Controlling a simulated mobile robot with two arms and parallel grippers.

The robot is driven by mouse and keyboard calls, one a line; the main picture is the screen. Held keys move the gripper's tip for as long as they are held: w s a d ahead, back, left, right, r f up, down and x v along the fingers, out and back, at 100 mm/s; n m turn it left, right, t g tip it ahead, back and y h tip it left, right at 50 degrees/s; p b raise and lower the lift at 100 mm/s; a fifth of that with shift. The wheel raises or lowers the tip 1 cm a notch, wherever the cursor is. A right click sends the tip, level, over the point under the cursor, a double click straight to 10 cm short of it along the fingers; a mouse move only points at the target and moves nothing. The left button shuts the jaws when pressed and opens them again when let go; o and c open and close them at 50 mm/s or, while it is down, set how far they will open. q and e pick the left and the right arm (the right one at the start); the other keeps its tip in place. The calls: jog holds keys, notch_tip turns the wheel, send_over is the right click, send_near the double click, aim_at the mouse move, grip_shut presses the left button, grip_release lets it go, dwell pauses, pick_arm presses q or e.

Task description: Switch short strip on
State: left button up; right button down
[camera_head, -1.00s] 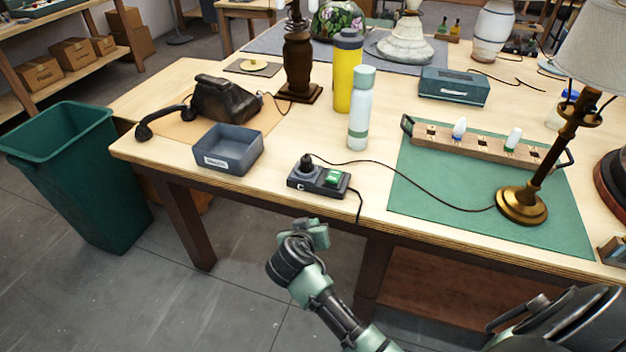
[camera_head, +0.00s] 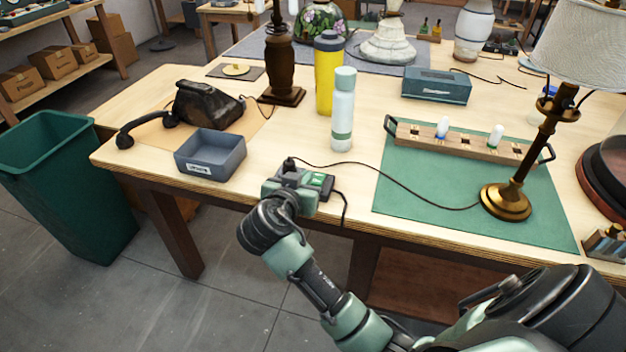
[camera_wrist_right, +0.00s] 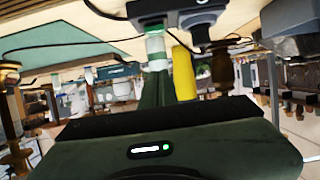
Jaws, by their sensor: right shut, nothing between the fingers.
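The short strip (camera_head: 325,187) is a small dark power strip near the front edge of the workbench. In the right wrist view the strip (camera_wrist_right: 176,8) is at the top edge, partly cut off. My left gripper is not in view.
A grey tray (camera_head: 211,158) stands left of the strip. A white bottle (camera_head: 343,115) and a yellow bottle (camera_head: 326,85) stand behind it. A green mat (camera_head: 420,190) with a wooden bulb rack (camera_head: 468,143) lies to the right. A green bin (camera_head: 60,190) stands at left.

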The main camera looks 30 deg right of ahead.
jog(key=p, duration=0.2)
send_over(313, 182)
jog(key=s, duration=0.2)
jog(key=shift+w+a+f, duration=0.1)
jog(key=shift+w+f, duration=0.05)
jog(key=shift+f, duration=0.45)
jog(key=shift+w+a+f, duration=0.1)
jog(key=shift+f, duration=0.5)
jog(key=f, duration=0.2)
jog(key=shift+s+a+f, duration=0.1)
jog(key=shift+a+f, duration=0.15)
jog(key=shift+f, duration=0.15)
jog(key=shift+s+a+f, duration=0.1)
jog(key=shift+f, duration=0.65)
